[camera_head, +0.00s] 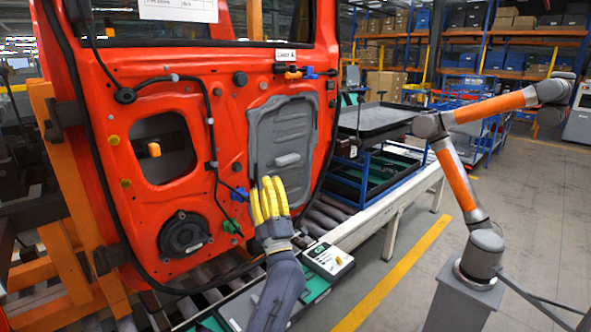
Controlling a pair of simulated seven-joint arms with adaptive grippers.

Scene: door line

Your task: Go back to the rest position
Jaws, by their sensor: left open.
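My left gripper (268,184) has yellow fingers pointing up and is open. It shows in front of the lower right part of a red-orange vehicle door (226,95), just below a grey panel (283,130) set in the door. I see nothing held between its fingers. Whether the fingertips touch the door cannot be told. A blue connector (239,194) and a green connector (231,227) on the door's cable sit just left of the fingers. My right gripper is not in view.
A white box with a green label (328,261) lies beside my left wrist. An orange and grey robot arm on a pedestal (466,303) stands at the right. Behind are a dark tray (385,119) on a blue cart and loaded shelves. The floor (410,255) between is clear.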

